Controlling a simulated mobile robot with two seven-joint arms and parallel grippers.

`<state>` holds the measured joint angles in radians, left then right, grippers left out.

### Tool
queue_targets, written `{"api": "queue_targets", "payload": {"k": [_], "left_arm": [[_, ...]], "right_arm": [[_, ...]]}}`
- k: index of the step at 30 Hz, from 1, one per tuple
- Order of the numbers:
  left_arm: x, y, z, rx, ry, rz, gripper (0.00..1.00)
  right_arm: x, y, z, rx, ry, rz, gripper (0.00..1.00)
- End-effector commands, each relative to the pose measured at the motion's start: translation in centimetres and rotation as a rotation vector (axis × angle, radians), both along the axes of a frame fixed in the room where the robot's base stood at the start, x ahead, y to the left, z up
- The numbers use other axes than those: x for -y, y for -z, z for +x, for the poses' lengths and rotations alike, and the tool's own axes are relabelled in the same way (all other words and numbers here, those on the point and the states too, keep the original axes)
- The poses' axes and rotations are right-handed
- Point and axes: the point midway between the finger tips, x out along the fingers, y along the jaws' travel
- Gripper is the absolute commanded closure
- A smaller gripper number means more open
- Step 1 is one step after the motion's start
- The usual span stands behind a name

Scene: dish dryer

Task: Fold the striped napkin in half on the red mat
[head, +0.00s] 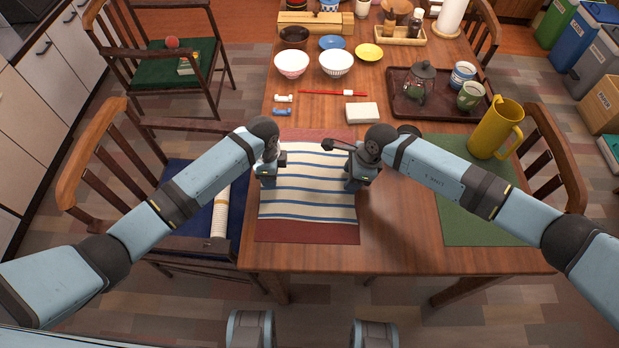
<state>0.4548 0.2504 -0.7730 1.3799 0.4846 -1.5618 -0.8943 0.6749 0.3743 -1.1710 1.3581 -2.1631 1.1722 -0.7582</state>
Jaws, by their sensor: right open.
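The striped napkin (308,190), cream with blue stripes, lies spread over the red mat (305,232). Red shows in front of it and behind it. My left gripper (268,180) points down at the napkin's left edge; its fingers are too hidden to tell whether they are open or shut. My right gripper (354,184) is open and points down at the napkin's right edge. I cannot tell whether either gripper touches the cloth. The arms hide parts of the napkin's side edges.
A green mat (480,222) with a yellow pitcher (494,132) lies to the right. Behind the napkin are a white block (362,113), red chopsticks (332,93), bowls (292,64) and a dark tray (408,108). Wooden chairs flank the table (395,240); its front middle is clear.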

Motion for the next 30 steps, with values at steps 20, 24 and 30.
{"api": "queue_targets", "payload": {"k": [20, 24, 30], "left_arm": [[0.00, 0.33, -0.02, -0.001, 0.000, 0.000, 0.74], [-0.01, 0.34, -0.02, -0.001, 0.000, 0.000, 0.90], [-0.01, 0.35, -0.03, -0.001, 0.000, 0.000, 1.00]], "right_arm": [[-0.01, 0.16, -0.05, -0.001, 0.000, 0.000, 0.74], [0.00, 0.18, -0.05, -0.001, 0.000, 0.000, 0.90], [0.00, 0.19, -0.06, -0.001, 0.001, 0.000, 1.00]]}}
